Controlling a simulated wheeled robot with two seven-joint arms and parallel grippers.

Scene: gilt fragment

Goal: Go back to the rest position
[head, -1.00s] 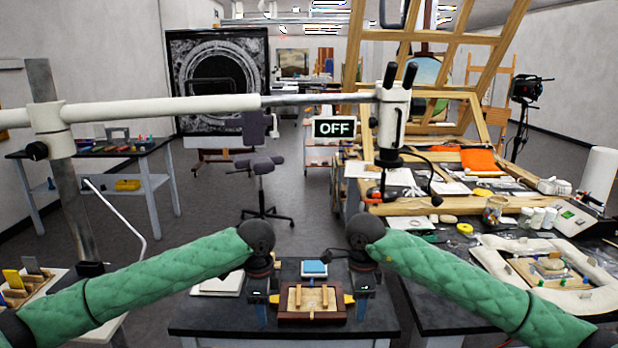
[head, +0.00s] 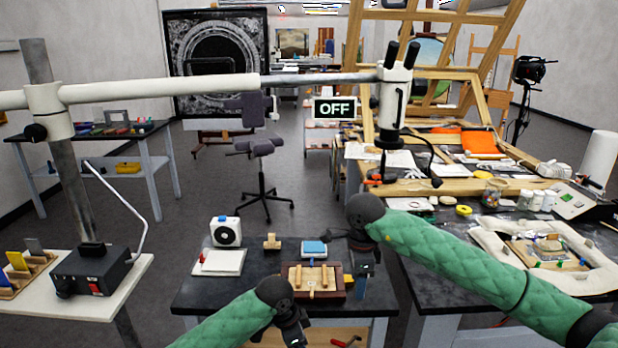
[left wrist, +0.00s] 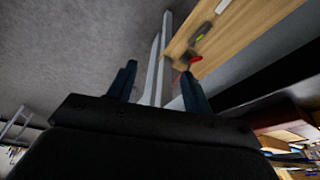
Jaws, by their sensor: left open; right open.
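My left gripper (head: 293,332) is low in the head view, by the near edge of the dark table, with its fingers hard to see there. In the left wrist view my left gripper (left wrist: 157,88) is open with nothing between its two dark fingers. My right gripper (head: 362,284) is open, pointing down at the right side of the wooden box with light bars (head: 315,281). I cannot tell whether it touches the box. The box rests on the dark table (head: 235,292).
A white device with a round dark front (head: 226,231), a white pad (head: 218,262), a small wooden piece (head: 272,241) and a blue-topped block (head: 314,248) stand on the table. A microscope (head: 393,95) hangs on a boom above. A wooden shelf (left wrist: 237,32) lies below the tabletop.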

